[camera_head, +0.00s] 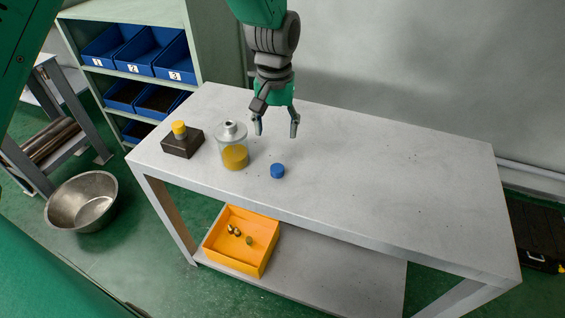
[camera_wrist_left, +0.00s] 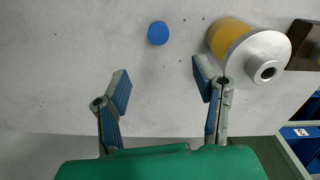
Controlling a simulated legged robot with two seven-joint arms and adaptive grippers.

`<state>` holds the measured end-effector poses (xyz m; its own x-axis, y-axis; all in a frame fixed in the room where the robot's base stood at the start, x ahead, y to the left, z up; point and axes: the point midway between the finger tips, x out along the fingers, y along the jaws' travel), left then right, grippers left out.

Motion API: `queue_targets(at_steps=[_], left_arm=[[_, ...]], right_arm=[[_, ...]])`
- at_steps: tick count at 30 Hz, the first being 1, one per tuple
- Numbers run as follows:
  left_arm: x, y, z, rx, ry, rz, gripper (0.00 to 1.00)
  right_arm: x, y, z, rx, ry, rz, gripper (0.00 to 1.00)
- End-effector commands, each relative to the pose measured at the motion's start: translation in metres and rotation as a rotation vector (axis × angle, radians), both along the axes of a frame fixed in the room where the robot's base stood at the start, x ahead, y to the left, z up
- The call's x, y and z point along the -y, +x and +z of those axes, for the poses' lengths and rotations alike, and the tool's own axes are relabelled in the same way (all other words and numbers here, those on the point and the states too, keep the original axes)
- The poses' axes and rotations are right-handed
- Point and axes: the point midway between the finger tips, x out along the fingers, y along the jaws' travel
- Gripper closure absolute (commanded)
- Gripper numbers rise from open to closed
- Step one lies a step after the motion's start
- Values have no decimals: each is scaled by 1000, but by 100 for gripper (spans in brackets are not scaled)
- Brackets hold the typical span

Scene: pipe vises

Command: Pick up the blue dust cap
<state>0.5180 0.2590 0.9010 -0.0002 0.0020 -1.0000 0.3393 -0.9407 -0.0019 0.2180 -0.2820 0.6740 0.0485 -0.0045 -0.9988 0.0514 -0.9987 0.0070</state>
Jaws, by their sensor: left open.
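The blue dust cap (camera_head: 277,171) lies on the grey table (camera_head: 400,170), near its front edge and to the right of a clear jar. My left gripper (camera_head: 276,130) is above the table, behind the cap and apart from it. Its two fingers are spread with nothing between them. In the left wrist view, the blue dust cap (camera_wrist_left: 158,33) shows beyond the fingertips of my left gripper (camera_wrist_left: 161,80), between the two fingers' lines. My right gripper does not show.
The jar (camera_head: 234,155) with yellow contents stands left of the cap. A dark block (camera_head: 182,146) with a yellow top piece is farther left. An orange bin (camera_head: 241,239) sits on the lower shelf. A metal bowl (camera_head: 82,202) is at the left. The table's right side is clear.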

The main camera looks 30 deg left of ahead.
Motion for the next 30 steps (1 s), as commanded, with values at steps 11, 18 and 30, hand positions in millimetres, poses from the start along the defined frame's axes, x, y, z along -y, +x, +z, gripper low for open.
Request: queue_targets(at_steps=[11,18,30], left_arm=[[1,0,-59,-7,-1,4,46],[1,0,-81,-2,-2,4,46],[4,-5,-128,-4,-3,5,46]], right_arm=[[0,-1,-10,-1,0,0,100],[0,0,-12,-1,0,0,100],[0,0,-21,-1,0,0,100]])
